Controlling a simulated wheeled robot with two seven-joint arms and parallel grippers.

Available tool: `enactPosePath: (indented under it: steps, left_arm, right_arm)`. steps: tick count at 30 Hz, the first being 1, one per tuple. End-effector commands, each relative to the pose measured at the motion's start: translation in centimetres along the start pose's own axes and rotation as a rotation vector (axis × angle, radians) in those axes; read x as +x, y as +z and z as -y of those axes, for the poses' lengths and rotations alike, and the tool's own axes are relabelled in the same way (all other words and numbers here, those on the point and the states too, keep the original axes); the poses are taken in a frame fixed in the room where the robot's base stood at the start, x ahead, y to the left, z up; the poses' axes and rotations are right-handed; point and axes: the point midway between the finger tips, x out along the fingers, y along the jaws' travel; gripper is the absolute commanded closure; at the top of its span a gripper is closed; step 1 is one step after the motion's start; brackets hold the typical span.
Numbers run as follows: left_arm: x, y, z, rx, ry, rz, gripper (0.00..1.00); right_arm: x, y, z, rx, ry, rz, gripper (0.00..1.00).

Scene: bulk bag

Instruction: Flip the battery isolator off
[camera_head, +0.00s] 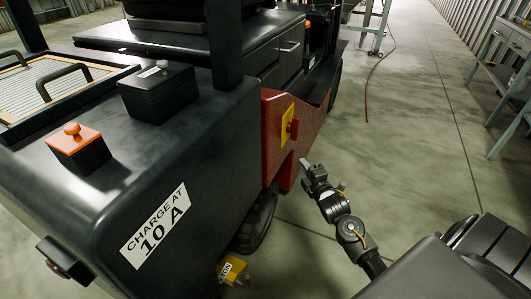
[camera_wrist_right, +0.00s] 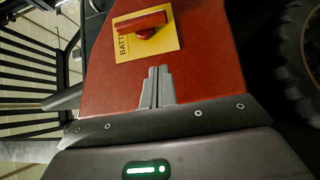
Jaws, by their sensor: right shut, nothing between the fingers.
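The battery isolator is a red handle (camera_head: 294,128) on a yellow plate (camera_head: 287,122) fixed to the red side panel of the dark vehicle. In the right wrist view the handle (camera_wrist_right: 141,22) lies across the yellow plate (camera_wrist_right: 168,43), whose partly hidden lettering begins "BATT". My right gripper (camera_head: 305,164) is shut and empty, below and to the right of the isolator in the head view. In the right wrist view its fingertips (camera_wrist_right: 154,73) point at the red panel just below the plate, apart from the handle. My left gripper is not in view.
The dark vehicle body (camera_head: 215,130) fills the left, with an orange-topped box (camera_head: 78,148) and a "CHARGE AT 10 A" label (camera_head: 155,225).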

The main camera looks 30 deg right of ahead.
Motion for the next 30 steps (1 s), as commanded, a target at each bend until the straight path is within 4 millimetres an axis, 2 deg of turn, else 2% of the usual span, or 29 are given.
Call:
enactPosePath:
  steps: [8,13,17,23,27,30]
  left_arm:
    - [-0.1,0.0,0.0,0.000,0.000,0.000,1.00]
    - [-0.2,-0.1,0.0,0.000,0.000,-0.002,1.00]
    - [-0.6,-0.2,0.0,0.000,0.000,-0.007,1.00]
    - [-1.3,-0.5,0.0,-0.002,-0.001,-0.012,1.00]
    - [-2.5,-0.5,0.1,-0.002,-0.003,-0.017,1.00]
    - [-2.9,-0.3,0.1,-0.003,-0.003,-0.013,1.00]
  right_arm:
    - [0.0,0.0,-0.1,0.001,-0.001,0.000,1.00]
    - [1.1,0.0,-0.1,0.002,0.000,0.001,1.00]
    - [3.2,0.0,0.0,0.003,0.000,0.001,1.00]
    - [7.5,0.0,0.0,0.003,0.000,0.001,1.00]
    - [10.2,0.0,0.0,0.004,0.000,0.001,1.00]
    - [11.2,1.1,0.1,0.002,-0.001,0.002,1.00]
